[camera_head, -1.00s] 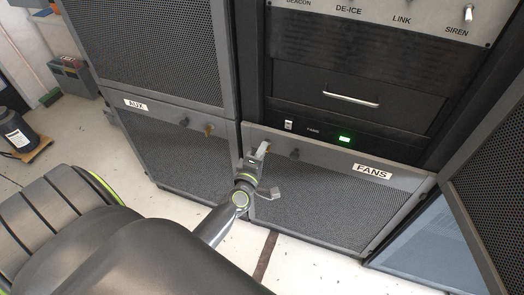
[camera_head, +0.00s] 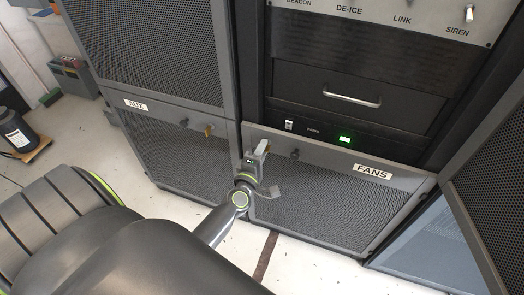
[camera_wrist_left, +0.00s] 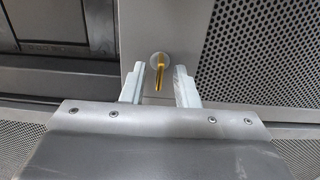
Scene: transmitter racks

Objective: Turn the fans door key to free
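The fans door, labelled FANS (camera_head: 372,171), is a low grey mesh door below the dark rack panel in the head view. Its key is hidden behind my left gripper there. In the left wrist view, a brass key (camera_wrist_left: 159,72) sits in a round silver lock on the door's grey frame, its long side upright in the picture. My left gripper (camera_head: 266,169) is at the door's upper left corner. In the left wrist view its two pale fingers (camera_wrist_left: 160,84) are apart, one on each side of the key, with gaps showing. My right gripper is in neither view.
A dark knob (camera_head: 294,154) is on the fans door, right of my gripper. The neighbouring AUX door (camera_head: 175,155) has its own brass key (camera_head: 209,130). An open mesh door (camera_head: 490,150) stands at the right. A green indicator (camera_head: 345,139) is lit above the fans door.

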